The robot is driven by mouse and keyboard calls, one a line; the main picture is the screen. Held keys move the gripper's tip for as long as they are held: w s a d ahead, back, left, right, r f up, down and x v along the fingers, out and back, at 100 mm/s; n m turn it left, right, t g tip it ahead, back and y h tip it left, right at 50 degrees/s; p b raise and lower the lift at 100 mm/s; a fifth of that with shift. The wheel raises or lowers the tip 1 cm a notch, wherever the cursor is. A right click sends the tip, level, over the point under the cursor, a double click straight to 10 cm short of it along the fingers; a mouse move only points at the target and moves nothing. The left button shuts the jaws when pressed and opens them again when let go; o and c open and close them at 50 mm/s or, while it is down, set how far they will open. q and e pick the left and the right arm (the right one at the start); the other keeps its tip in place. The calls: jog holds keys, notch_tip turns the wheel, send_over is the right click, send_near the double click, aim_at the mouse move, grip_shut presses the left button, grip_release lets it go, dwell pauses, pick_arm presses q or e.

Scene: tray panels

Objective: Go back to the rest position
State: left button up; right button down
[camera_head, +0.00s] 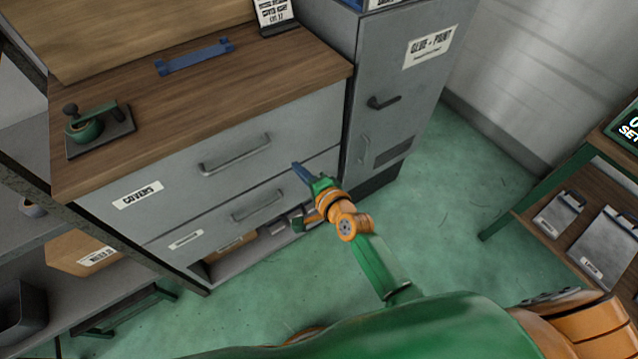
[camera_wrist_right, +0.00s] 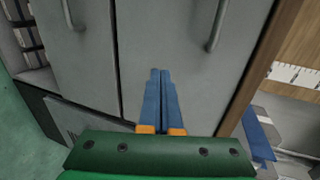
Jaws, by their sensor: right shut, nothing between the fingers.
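My right gripper (camera_head: 302,173) is in front of the grey drawer cabinet, near the right end of its drawers. Its blue fingers (camera_wrist_right: 160,97) are together with nothing between them in the right wrist view. The upper drawer (camera_head: 225,155) labelled COVERS and the lower drawer (camera_head: 260,200) both look closed. The fingers are to the right of the upper drawer's handle (camera_head: 235,155); I cannot tell whether they touch the cabinet front. My left gripper is not in view.
A tall grey cabinet (camera_head: 400,80) stands right of the drawers. On the wooden top (camera_head: 215,85) are a blue bar (camera_head: 195,57) and a green device (camera_head: 90,128). A rack with clipboards (camera_head: 600,245) stands at the right. The green floor (camera_head: 450,230) between is clear.

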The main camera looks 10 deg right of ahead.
jog(key=p+v, duration=0.1)
jog(key=v, duration=0.6)
jog(key=s+d+f+n+g+h+p, duration=0.1)
jog(key=s+d+f+n+g, duration=0.2)
jog(key=s+f, duration=0.45)
jog(key=s+d+f+n+g+h+p, duration=0.1)
jog(key=s+f+n+g+h, duration=0.2)
jog(key=f, duration=0.8)
jog(key=s+d+f+n+g, duration=0.2)
jog(key=s+f+n, duration=0.1)
jog(key=s, duration=0.4)
jog(key=s+d+f+n+g, duration=0.2)
jog(key=s+f+n, duration=0.1)
jog(key=s, duration=0.5)
jog(key=s+d+f+n+g+h, duration=0.1)
jog(key=s+d+f+n+g, duration=0.1)
jog(key=s, duration=0.6)
jog(key=f+n, duration=0.1)
jog(key=n, duration=0.1)
jog(key=shift+d+n+g+p, duration=0.3)
jog(key=shift+d+g+p, duration=0.05)
jog(key=shift+g, duration=0.05)
jog(key=shift+s+f, duration=0.1)
